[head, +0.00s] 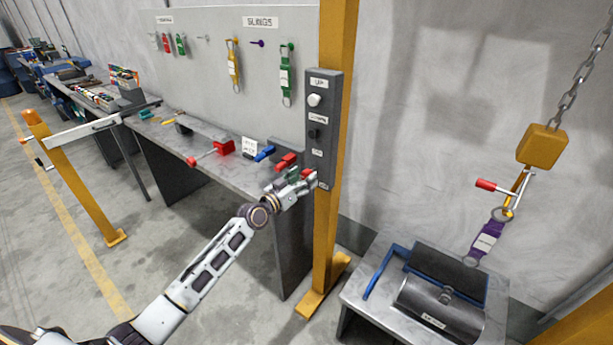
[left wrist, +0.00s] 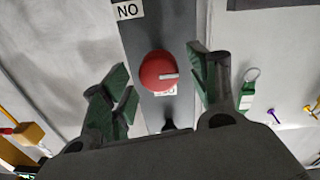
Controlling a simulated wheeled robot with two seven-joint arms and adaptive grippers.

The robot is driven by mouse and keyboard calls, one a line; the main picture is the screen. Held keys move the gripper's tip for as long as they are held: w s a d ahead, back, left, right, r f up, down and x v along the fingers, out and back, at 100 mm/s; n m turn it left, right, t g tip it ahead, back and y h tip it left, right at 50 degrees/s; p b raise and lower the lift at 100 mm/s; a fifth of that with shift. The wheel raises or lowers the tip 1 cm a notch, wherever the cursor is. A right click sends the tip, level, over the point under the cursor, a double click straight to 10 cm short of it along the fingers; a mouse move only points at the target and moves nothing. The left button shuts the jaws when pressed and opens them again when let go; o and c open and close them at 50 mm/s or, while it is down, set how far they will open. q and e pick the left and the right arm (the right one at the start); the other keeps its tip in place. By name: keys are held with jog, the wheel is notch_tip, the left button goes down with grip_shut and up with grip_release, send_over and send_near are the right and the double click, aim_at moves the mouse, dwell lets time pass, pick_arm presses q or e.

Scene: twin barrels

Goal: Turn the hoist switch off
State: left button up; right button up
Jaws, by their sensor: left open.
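The hoist switch is a round red knob (left wrist: 158,72) with a white pointer mark in the left wrist view. The mark points to the right in that picture. A label (left wrist: 129,10) beyond the knob reads NO in this picture, and another label just below is mostly hidden. The knob sits on a grey control panel (head: 322,115) fixed to a yellow post. My left gripper (head: 306,180) is open at the panel's lower end, its fingers (left wrist: 163,88) on either side of the knob. I cannot tell whether they touch it. My right gripper is not in view.
A workbench (head: 222,175) with red and blue tools stands left of the yellow post (head: 340,75). A chain hoist with a yellow block (head: 541,147) and purple sling (head: 486,240) hangs over a low table (head: 360,305) bearing a dark barrel (head: 440,310).

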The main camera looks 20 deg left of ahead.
pick_arm(q)
jog(key=shift+x, duration=1.1)
jog(key=shift+c, duration=0.4)
jog(key=c, duration=0.9)
